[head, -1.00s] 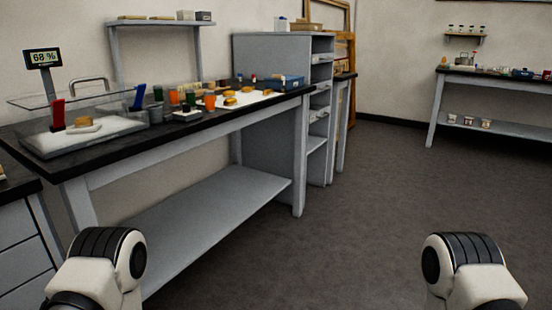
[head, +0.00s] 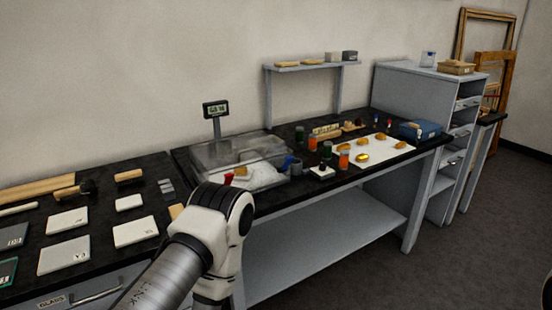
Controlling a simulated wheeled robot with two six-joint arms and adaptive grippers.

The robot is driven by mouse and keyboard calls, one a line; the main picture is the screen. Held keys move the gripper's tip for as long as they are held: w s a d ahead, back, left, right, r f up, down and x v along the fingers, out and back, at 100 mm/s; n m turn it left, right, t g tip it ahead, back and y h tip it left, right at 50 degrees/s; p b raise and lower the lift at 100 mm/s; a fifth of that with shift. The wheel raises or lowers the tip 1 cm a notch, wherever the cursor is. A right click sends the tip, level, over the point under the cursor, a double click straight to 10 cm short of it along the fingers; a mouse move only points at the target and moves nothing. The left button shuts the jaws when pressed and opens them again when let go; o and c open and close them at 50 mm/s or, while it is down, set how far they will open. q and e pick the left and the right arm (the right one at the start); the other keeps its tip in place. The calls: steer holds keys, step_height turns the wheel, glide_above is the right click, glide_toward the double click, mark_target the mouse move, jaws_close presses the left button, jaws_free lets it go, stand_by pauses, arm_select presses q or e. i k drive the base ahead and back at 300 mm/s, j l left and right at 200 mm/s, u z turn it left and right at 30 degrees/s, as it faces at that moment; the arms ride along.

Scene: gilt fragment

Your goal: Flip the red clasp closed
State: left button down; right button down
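The red clasp (head: 228,179) stands at the front left of a clear-walled box (head: 212,157) on the dark workbench. It is small here and partly cut off by my arm, so its exact angle is hard to tell. A blue clasp (head: 288,162) stands near the box's right front corner. Inside the box a tan piece (head: 241,171) lies on a white pad. A link of my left arm rises in front of the box's front edge. Neither gripper shows in the head view.
A display on a post (head: 216,110) stands behind the box. Orange and dark jars (head: 343,160), a white sheet (head: 377,150) with gilt pieces and a blue case (head: 420,130) crowd the bench to the right. White tiles (head: 136,231) lie on the left bench.

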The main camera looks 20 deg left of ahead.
mark_target(229, 177)
steer(key=u, duration=1)
